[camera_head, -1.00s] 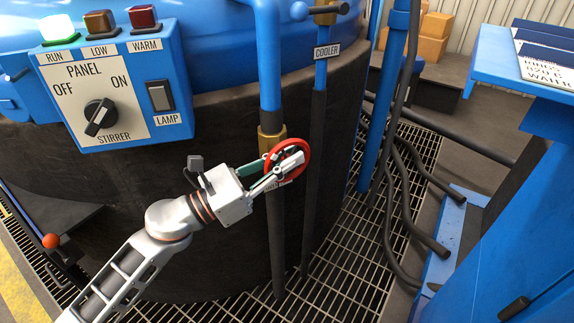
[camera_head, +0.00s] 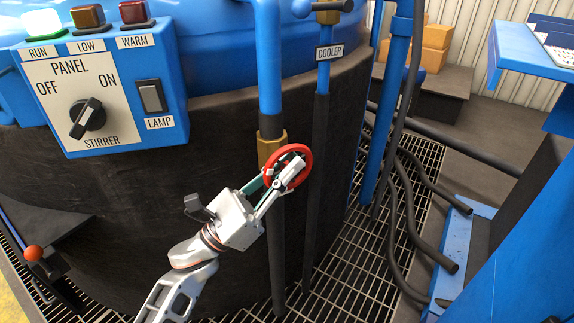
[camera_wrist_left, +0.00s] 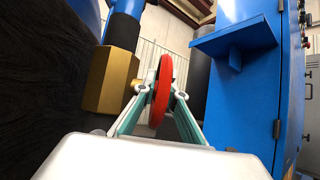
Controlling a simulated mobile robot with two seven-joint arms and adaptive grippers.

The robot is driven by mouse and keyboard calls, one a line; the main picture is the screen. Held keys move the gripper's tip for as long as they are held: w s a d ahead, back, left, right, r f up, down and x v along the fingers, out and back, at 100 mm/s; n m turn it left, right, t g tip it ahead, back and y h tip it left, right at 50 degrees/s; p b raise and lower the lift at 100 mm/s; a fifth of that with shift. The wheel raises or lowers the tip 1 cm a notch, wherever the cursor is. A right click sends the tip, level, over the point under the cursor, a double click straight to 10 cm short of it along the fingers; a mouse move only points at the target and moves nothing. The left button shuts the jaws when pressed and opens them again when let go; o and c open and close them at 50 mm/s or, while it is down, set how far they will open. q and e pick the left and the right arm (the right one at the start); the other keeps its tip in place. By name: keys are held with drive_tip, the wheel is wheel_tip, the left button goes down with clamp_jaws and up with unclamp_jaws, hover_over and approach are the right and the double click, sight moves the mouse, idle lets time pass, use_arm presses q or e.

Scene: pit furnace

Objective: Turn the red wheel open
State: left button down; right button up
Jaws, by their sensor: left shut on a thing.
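The red wheel (camera_head: 304,155) sits on a brass valve body (camera_head: 268,143) on the blue vertical pipe in front of the dark tank. My left gripper (camera_head: 284,177) reaches up to it from below left, its fingers shut on the wheel. In the left wrist view, the wheel (camera_wrist_left: 162,90) stands edge-on between the two fingertips, with the brass valve (camera_wrist_left: 110,82) to its left. The fingers hide part of the wheel's rim and hub in the head view. My right gripper is not in view.
A control panel (camera_head: 95,90) with a stirrer knob hangs at upper left. A second pipe labelled COOLER (camera_head: 329,52) runs close to the right of the wheel. Dark hoses (camera_head: 420,215) lie over the grating, and a blue cabinet (camera_head: 520,240) stands at right.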

use_arm(q)
drive_tip(key=c, duration=2.1)
unclamp_jaws()
drive_tip(key=v, duration=1.2)
